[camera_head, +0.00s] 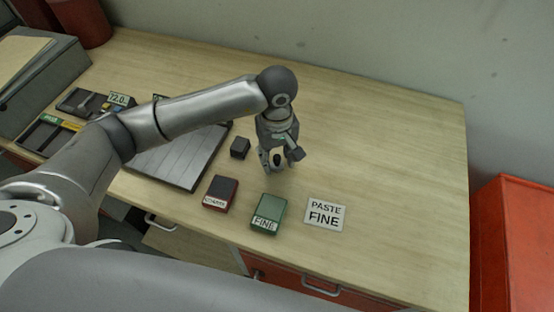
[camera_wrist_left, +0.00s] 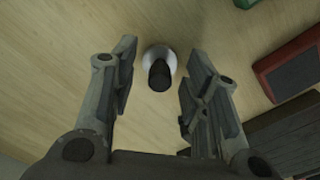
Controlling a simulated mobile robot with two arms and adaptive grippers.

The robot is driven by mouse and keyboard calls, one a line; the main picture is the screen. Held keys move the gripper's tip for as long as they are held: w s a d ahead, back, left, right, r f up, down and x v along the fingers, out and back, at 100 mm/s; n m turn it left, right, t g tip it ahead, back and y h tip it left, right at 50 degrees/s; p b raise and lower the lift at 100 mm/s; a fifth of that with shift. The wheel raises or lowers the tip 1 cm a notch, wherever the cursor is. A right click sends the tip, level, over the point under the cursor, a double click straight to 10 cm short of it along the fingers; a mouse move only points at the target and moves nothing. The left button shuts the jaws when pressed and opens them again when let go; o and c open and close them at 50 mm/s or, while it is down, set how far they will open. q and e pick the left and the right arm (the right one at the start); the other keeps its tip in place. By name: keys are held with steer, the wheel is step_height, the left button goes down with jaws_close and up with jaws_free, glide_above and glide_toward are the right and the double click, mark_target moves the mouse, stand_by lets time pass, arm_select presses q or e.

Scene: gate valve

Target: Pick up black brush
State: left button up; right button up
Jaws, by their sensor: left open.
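The black brush (camera_head: 277,159) stands on the wooden table, partly hidden by my left gripper (camera_head: 280,162). In the left wrist view the brush (camera_wrist_left: 159,75) shows a black handle above a round pale base. It lies between the two fingers of my left gripper (camera_wrist_left: 160,62), with a visible gap on each side. My left gripper is open and holds nothing. My right gripper is not in view.
A small dark block (camera_head: 240,148) sits just left of the gripper. A red box (camera_head: 220,193), a green box (camera_head: 268,213) and a PASTE FINE card (camera_head: 325,213) lie nearer the front edge. A grey slatted plate (camera_head: 178,160) lies left. The table's right side is clear.

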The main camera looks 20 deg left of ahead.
arm_select(q)
jaws_close()
stand_by(0.3)
steer(key=shift+r+b, duration=0.35)
steer(key=shift+b, duration=0.1)
step_height(320, 180, up, 2)
steer(key=shift+b, duration=0.95)
steer(key=s+a+r+b, duration=0.4)
steer(key=s+a+r, duration=0.3)
steer(key=s+r, duration=0.3)
steer(key=shift+s+r+b, duration=0.2)
steer(key=shift+s+b, duration=0.1)
steer(key=shift+s, duration=0.75)
